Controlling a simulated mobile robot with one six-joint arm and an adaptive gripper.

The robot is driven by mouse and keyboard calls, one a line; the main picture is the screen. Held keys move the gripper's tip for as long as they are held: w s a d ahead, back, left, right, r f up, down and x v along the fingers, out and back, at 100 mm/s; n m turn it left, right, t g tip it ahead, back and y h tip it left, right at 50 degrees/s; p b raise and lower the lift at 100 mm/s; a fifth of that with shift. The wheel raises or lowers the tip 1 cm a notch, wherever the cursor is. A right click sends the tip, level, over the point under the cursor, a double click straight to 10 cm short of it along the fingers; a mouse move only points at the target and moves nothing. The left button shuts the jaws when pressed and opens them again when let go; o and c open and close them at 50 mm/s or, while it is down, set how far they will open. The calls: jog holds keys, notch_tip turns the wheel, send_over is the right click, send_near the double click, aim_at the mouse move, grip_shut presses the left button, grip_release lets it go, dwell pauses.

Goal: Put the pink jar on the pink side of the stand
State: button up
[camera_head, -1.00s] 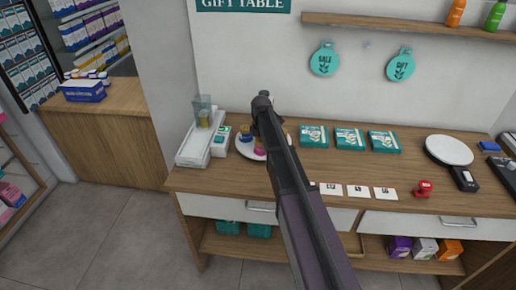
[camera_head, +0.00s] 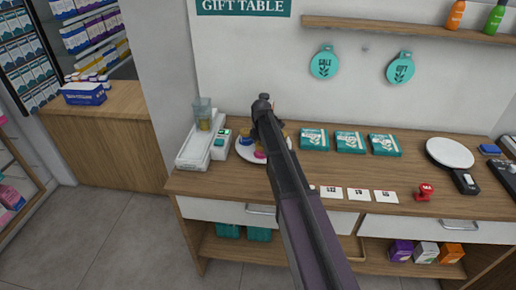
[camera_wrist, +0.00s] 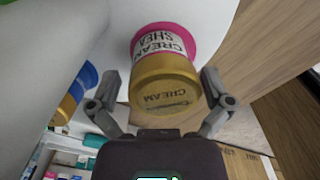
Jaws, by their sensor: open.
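The pink jar (camera_wrist: 165,42), with a gold lid and a white "CREAM SHEA" label, is in the wrist view between the open fingers of my gripper (camera_wrist: 163,88). The fingers stand to either side of it; I see no clear grip on it. In the head view a bit of pink (camera_head: 260,154) shows on a round white plate (camera_head: 243,152), partly hidden by my arm, which also hides my gripper there. I cannot make out a pink side of a stand.
A white tray (camera_head: 190,152) and a small white device (camera_head: 220,147) stand left of the plate. Several teal boxes (camera_head: 350,142) lie to the right, with white cards (camera_head: 358,194) in front. A red stamp (camera_head: 424,191) and a round white mirror-like thing (camera_head: 449,151) are farther right.

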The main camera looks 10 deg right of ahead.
jog(key=shift+r, duration=0.1)
notch_tip(320, 180, up, 8)
jog(key=p, duration=0.7)
jog(key=shift+f+p, duration=0.2)
jog(key=shift+p, duration=0.2)
dwell(0.5)
jog(key=shift+s, duration=0.1)
jog(key=shift+s+m, duration=0.3)
jog(key=shift+s, duration=0.15)
jog(key=s+a+m, duration=0.1)
jog(key=s+m, duration=2)
jog(key=s, duration=0.7)
jog(key=shift+s, duration=0.2)
